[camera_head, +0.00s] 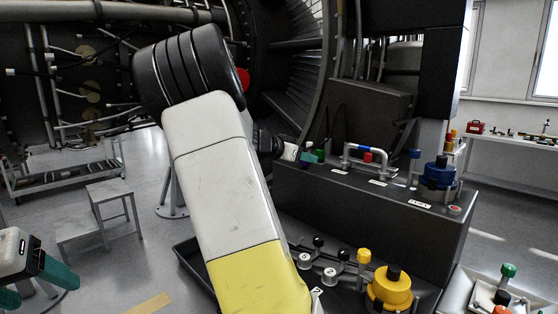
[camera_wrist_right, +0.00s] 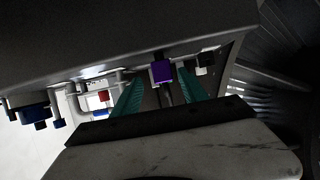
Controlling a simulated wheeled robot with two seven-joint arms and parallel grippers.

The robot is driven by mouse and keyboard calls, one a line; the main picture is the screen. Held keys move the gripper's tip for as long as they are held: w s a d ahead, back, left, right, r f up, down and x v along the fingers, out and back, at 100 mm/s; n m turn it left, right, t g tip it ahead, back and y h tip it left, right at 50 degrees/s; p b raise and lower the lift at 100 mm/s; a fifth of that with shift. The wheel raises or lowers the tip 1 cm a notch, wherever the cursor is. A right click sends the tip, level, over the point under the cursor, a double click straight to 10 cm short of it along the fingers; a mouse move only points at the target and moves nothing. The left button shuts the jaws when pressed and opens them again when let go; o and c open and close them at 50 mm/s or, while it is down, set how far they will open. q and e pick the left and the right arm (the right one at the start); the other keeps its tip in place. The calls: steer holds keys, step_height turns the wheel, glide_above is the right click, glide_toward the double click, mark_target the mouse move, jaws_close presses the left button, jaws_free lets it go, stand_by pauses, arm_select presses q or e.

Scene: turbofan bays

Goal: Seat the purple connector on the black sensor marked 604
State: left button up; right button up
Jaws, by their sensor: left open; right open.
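The purple connector (camera_wrist_right: 161,72) shows in the right wrist view, on the dark bench face, between and beyond the two teal fingers of my right gripper (camera_wrist_right: 158,96). The fingers stand apart and I see no contact. A dark stem or cable runs from the connector toward the gripper. In the head view my right gripper (camera_head: 305,157) is at the left end of the bench top, mostly hidden by my arm; the purple connector is hidden there. My left gripper (camera_head: 42,275) is open and empty at the lower left. No marking 604 is readable; a black part (camera_wrist_right: 205,60) sits beside the connector.
A yellow knob (camera_head: 390,288) stands lower in front. A grey step stool (camera_head: 110,210) and a cart (camera_head: 60,170) stand left. The engine fills the back.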

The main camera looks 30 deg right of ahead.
steer(key=shift+w+x, duration=0.15)
steer(key=shift+x, duration=1.2)
steer(key=shift+w+x, duration=0.15)
steer(key=shift+x, duration=1.25)
steer(key=shift+a, duration=0.2)
jaws_close()
